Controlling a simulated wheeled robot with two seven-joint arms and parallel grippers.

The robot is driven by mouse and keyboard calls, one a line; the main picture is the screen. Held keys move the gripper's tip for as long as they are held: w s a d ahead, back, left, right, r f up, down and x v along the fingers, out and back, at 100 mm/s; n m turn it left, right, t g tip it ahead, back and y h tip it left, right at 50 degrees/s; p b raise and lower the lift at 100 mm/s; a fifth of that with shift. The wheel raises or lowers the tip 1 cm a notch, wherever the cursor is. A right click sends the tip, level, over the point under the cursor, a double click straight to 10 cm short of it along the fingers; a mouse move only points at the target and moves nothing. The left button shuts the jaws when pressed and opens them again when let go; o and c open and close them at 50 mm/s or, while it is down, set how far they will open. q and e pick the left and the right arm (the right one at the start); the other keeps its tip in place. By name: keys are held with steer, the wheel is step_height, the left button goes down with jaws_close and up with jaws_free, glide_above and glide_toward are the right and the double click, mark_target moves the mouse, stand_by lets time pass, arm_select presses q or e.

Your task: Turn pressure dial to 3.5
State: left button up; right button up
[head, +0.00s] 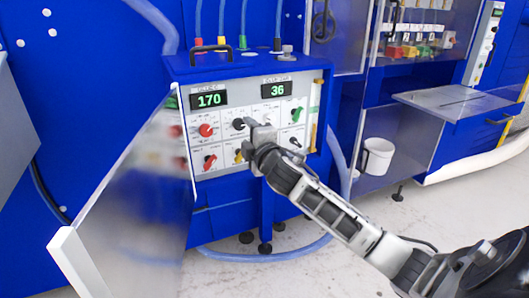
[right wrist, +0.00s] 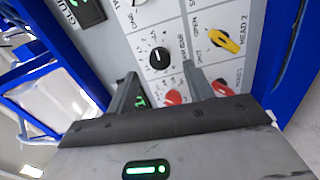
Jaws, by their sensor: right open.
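The pressure dial appears to be the black round knob (head: 238,124) on the grey control panel (head: 222,146). In the right wrist view the black knob (right wrist: 159,58) has a white pointer mark and a printed scale around it; its numbers are too small to read. My right gripper (head: 249,131) is in front of the panel, close to this knob. Its open fingers (right wrist: 160,75) lie to either side just below the knob in the right wrist view, with nothing between them. Whether they touch it cannot be told. My left gripper is not in view.
Red (head: 206,130), yellow (right wrist: 224,40) and green (head: 297,114) knobs surround the black one. An open clear door (head: 145,180) stands left of the panel.

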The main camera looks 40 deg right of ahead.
steer(key=v, duration=1.1)
steer(key=shift+b, duration=0.35)
